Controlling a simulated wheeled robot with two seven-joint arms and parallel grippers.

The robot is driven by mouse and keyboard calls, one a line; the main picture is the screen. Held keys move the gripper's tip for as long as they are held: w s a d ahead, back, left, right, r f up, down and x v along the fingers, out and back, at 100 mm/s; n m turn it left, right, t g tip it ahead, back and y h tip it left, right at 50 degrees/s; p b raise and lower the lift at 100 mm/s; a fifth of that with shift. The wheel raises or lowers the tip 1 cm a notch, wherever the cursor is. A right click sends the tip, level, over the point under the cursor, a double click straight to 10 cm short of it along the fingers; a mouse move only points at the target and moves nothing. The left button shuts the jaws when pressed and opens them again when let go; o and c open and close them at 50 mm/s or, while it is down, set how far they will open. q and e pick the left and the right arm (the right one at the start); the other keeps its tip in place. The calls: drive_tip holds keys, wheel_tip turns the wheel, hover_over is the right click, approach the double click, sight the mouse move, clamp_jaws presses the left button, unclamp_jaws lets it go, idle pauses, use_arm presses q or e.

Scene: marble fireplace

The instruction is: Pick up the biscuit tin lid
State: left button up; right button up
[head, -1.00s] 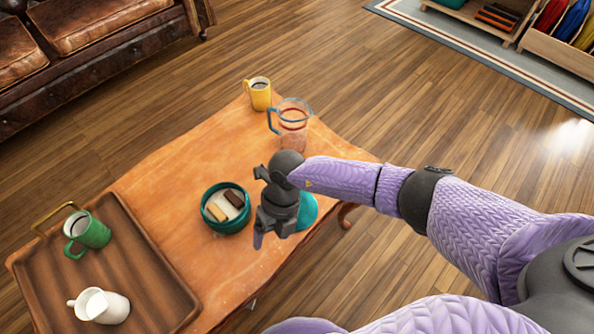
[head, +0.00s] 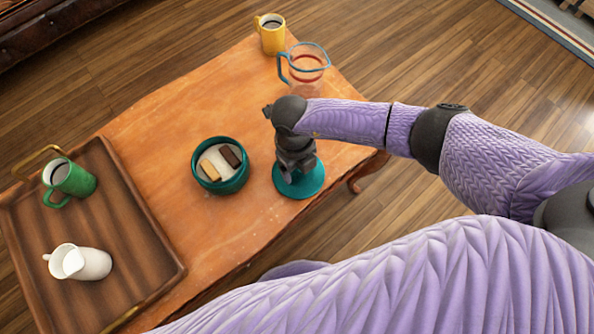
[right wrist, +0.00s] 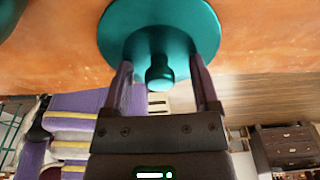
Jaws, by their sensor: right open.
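The biscuit tin lid (head: 310,187) is a teal disc lying on the orange wooden table, near its front right edge. In the right wrist view the lid (right wrist: 150,35) shows a round knob (right wrist: 159,76) at its middle. My right gripper (head: 293,176) points down over the lid and hides part of it. The right wrist view shows my right gripper (right wrist: 160,72) open, one finger on each side of the knob; I see no firm contact. The open biscuit tin (head: 221,183) stands left of the lid with biscuits in it. My left gripper is out of view.
A glass pitcher (head: 308,80) with a blue rim stands behind my right gripper, and a yellow mug (head: 271,38) behind that. A wooden tray (head: 128,223) at left holds a green mug (head: 73,181) and a white jug (head: 82,263).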

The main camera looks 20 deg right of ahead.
drive_tip(key=shift+r, duration=0.15)
drive_tip(key=shift+c, duration=0.3)
clamp_jaws()
